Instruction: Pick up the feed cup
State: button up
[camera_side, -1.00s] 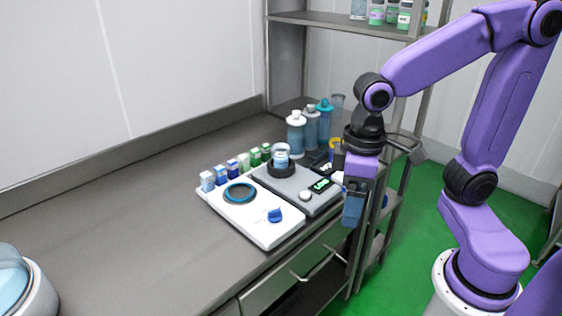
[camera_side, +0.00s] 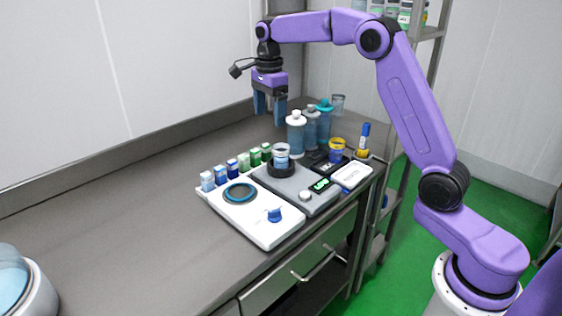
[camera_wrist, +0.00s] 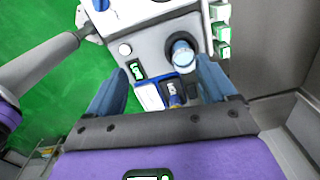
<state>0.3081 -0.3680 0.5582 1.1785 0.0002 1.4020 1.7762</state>
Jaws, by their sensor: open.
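Two cups are in view, and I cannot tell for sure which is the feed cup. A clear cup with pale blue contents (camera_side: 281,157) stands upright on the black ring of a grey device (camera_side: 300,192); it also shows in the wrist view (camera_wrist: 183,54). A blue cup with a yellow rim (camera_side: 337,151) stands on a small black device further right. My gripper (camera_side: 270,112) is open and empty, fingers pointing down, above the back of the counter. In the wrist view its fingers (camera_wrist: 160,85) stand wide apart, with nothing held between them.
Several bottles (camera_side: 296,133) stand close behind the devices. A row of small boxes (camera_side: 230,167) lines the back of a white device (camera_side: 262,229). A white box (camera_side: 352,176) lies near the right edge. The counter's left side (camera_side: 120,230) is mostly clear.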

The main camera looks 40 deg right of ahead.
aim_at(281, 154)
jog(key=w+d+f+m, duration=0.1)
jog(key=w+d+m, duration=0.2)
jog(key=d+m, duration=0.4)
jog(key=shift+n, duration=0.5)
jog(key=f, duration=1.7)
jog(key=shift+w+d+f, duration=0.1)
jog(key=shift+w+d, duration=0.1)
jog(key=shift+d, duration=0.1)
jog(key=c, duration=1.3)
